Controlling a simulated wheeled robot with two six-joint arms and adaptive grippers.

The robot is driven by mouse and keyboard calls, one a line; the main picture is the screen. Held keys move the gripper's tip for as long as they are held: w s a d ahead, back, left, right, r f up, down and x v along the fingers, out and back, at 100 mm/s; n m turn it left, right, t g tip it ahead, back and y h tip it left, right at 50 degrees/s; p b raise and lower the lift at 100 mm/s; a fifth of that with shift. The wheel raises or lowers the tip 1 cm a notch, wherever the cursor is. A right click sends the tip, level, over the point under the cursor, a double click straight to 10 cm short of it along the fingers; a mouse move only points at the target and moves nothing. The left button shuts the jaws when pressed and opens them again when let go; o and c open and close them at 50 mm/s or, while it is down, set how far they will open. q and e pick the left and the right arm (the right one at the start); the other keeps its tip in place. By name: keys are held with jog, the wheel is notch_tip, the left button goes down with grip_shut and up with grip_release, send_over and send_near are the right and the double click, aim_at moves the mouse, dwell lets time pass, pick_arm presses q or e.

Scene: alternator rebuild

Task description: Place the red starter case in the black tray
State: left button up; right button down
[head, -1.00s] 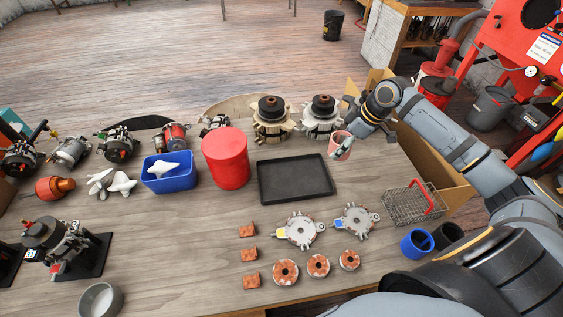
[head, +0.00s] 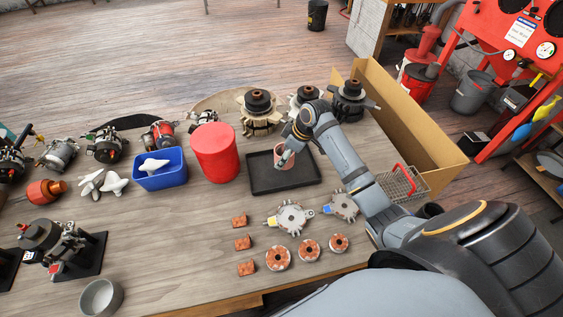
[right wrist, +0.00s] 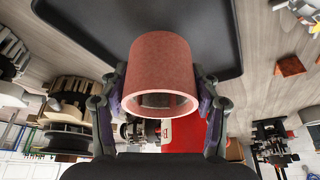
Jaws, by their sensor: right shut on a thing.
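The red starter case (head: 285,160) is a dull pinkish-red hollow cylinder. My right gripper (head: 288,148) is shut on it and holds it over the black tray (head: 262,179). In the right wrist view the case (right wrist: 165,62) sits between both fingers (right wrist: 163,100), its open ring end facing the camera. The black tray (right wrist: 218,30) lies behind it there. I cannot tell whether the case touches the tray floor. The rest of the tray looks empty. My left gripper is not in view.
A bright red canister (head: 214,153) stands just left of the tray. A blue bin (head: 161,178) is farther left. Rotors (head: 258,112) stand behind the tray. Round plates (head: 291,218) and copper rings (head: 278,258) lie in front. A wire basket (head: 404,187) is at right.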

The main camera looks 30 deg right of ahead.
jog(key=shift+w+a+f, duration=0.15)
jog(key=shift+a+f, duration=0.25)
jog(key=shift+f+p, duration=0.4)
jog(key=shift+f, duration=1.2)
jog(key=shift+c, duration=1.6)
grip_release()
jog(key=shift+f, duration=0.1)
jog(key=v, duration=1.2)
jog(key=shift+b, duration=0.4)
